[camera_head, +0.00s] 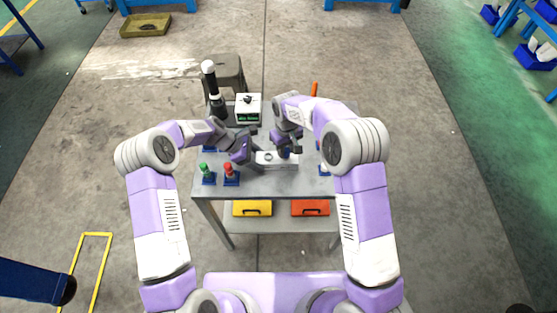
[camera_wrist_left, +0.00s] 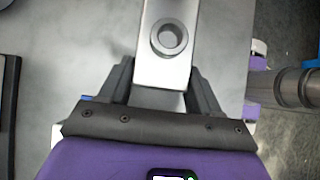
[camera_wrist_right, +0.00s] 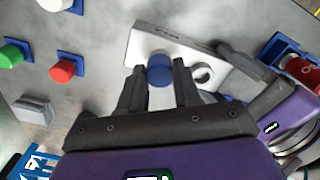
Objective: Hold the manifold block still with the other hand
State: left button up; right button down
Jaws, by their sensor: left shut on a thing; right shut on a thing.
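The manifold block (camera_head: 290,162) is a pale metal bar lying on the grey table. My left gripper (camera_wrist_left: 160,80) is shut across one end of the block (camera_wrist_left: 165,68), and an open round hole (camera_wrist_left: 169,38) shows close by. My right gripper (camera_wrist_right: 160,72) is shut on a blue cylindrical plug (camera_wrist_right: 160,72). The plug is at the block's other end, next to the open hole; how deep it sits cannot be told. In the head view, the grippers partly cover the block.
Green (camera_head: 205,170) and red (camera_head: 229,172) plugs stand in blue holders at the table's front left. A green-and-white device (camera_head: 248,109) and a black post with a white top (camera_head: 212,85) stand behind. Yellow (camera_head: 252,208) and orange (camera_head: 310,208) cases lie on the lower shelf.

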jog(key=n, duration=0.5)
jog(key=shift+r, duration=0.1)
jog(key=shift+n, duration=0.3)
jog(key=n, duration=0.3)
jog(key=shift+n, duration=0.9)
jog(key=n, duration=0.3)
jog(key=shift+r+n, duration=0.1)
jog(key=shift+n, duration=1)
